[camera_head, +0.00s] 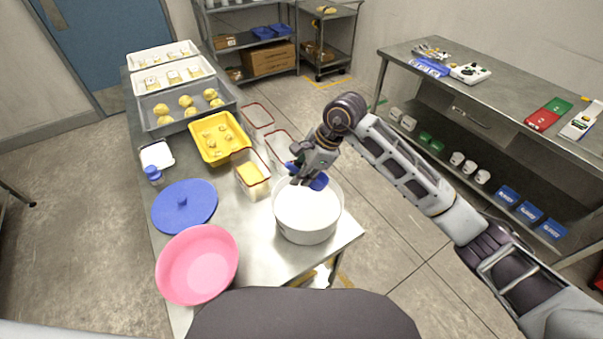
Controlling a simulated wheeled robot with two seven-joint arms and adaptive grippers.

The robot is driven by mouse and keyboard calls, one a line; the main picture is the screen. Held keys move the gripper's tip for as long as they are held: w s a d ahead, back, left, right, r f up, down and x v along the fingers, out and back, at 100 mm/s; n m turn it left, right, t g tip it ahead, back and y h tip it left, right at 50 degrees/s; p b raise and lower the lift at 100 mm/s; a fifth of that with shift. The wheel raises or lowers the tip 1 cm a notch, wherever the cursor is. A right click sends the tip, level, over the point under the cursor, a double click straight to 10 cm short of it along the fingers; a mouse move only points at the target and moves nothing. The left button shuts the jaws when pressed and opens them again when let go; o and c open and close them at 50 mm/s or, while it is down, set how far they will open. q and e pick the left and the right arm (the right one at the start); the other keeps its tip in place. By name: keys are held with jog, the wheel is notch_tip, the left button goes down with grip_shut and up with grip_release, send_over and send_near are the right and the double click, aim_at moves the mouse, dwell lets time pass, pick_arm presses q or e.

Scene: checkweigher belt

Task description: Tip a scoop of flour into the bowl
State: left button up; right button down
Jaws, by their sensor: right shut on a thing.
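My right gripper (303,175) is shut on a blue scoop (319,182) above the far rim of a round white tub (306,232). The tub's inside is white, like flour, and stands near the table's right front corner. The gripper partly covers the scoop, and I cannot tell whether the scoop holds flour. A pink bowl (197,264) stands to the left of the tub at the table's near end, and its inside looks empty. My left gripper is not in view.
A blue lid (184,205) lies behind the bowl on the steel table (262,262). A clear container with yellow contents (252,176), a yellow tray (232,155) and a grey tray of dough balls (158,123) stand farther back. Bare tabletop lies between bowl and tub.

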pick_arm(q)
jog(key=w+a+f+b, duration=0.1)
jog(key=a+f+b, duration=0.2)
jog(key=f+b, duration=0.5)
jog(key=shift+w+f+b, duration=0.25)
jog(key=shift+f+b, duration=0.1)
pick_arm(e)
jog(key=shift+f, duration=6.8)
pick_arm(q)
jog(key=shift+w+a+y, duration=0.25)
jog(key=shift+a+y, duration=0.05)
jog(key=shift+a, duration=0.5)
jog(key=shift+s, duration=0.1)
